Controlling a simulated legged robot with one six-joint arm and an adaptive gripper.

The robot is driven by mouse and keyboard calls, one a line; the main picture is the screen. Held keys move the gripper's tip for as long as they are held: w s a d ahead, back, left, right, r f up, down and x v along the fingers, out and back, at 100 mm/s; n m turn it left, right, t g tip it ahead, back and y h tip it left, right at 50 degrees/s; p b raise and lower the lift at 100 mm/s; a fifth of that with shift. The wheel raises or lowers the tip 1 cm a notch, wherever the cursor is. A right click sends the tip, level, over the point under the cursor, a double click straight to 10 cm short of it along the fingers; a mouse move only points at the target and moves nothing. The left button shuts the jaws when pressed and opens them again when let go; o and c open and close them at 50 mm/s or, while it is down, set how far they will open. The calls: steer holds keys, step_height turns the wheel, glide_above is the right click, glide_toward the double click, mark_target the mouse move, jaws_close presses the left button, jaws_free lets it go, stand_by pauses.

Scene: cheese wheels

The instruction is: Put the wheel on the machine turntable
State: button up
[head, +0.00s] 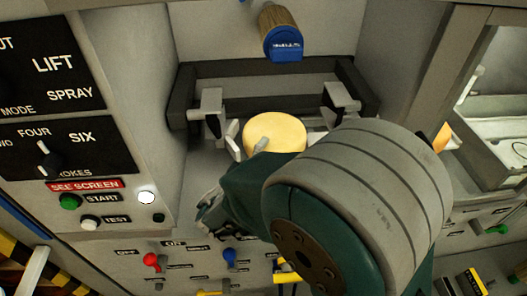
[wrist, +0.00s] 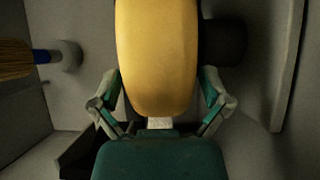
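The yellow cheese wheel (head: 281,131) lies roughly flat in the machine bay, partly behind my arm. In the wrist view the wheel (wrist: 157,55) is edge-on and fills the space between the fingers of my gripper (wrist: 160,85). The fingers are at its two flat sides and appear closed on it. In the head view one fingertip of my gripper (head: 250,147) shows over the near side of the wheel. A dark round part (wrist: 222,42), seemingly the turntable, shows beside the wheel on its underside. Whether the wheel touches it I cannot tell.
A brush with a blue cap (head: 284,45) hangs above the wheel. Grey brackets (head: 208,104) and (head: 339,100) stand on both sides in front of a dark frame (head: 265,69). A control panel (head: 60,150) is at left. Buttons and levers line the front below.

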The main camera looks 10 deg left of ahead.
steer(key=shift+r, duration=0.1)
steer(key=v, duration=1.2)
steer(key=d+m+g+h, duration=0.4)
steer(key=d+m+g, duration=0.55)
steer(key=d, duration=1.15)
steer(key=s+d+r+m+g+y, duration=0.2)
steer(key=s+d+r+m+y, duration=0.3)
steer(key=y, duration=0.4)
steer(key=shift+s+d+r+y, duration=0.3)
steer(key=shift+s+d+r, duration=0.05)
steer(key=shift+s, duration=0.55)
stand_by(1.5)
